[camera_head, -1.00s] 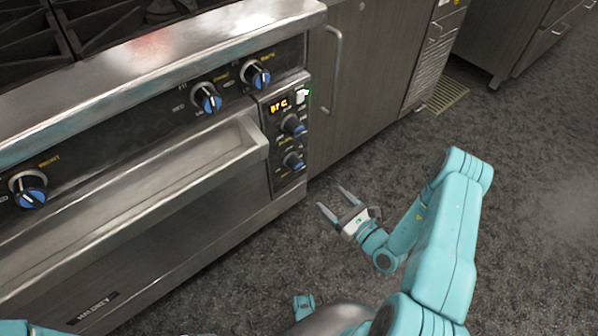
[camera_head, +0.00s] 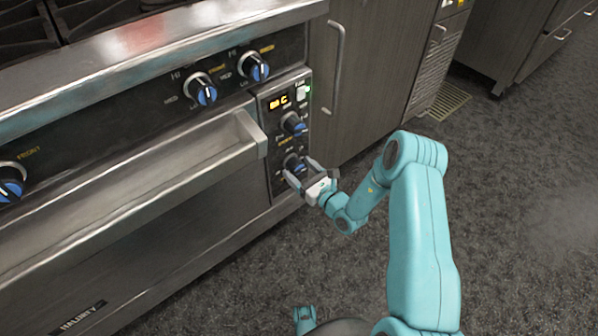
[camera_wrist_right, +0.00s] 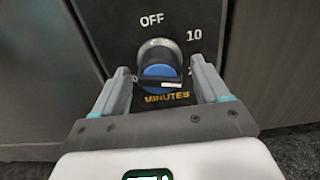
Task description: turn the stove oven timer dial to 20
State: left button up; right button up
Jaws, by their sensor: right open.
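The oven timer dial (camera_head: 292,162) is the lower knob on the narrow control panel at the oven's right side. In the right wrist view the timer dial (camera_wrist_right: 159,62) has a silver body and a blue face, with OFF above, 10 at upper right and MINUTES below. A numeral under the 10 is mostly hidden by the right finger. My right gripper (camera_head: 299,168) is open at the dial, and in the wrist view its fingers (camera_wrist_right: 160,72) stand on either side of it. I cannot tell whether they touch it.
The oven door handle (camera_head: 150,185) juts out left of the panel. A cabinet (camera_head: 370,70) stands to the right. The floor (camera_head: 520,200) at right is clear.

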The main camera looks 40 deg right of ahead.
jog(key=shift+w, duration=0.4)
jog(key=c, duration=1.1)
jog(key=shift+o, duration=0.2)
jog(key=shift+r+m+p, duration=0.1)
jog(key=shift+m+p, duration=0.4)
jog(key=shift+m, duration=1.1)
jog(key=o, duration=1.1)
jog(key=shift+c, duration=0.2)
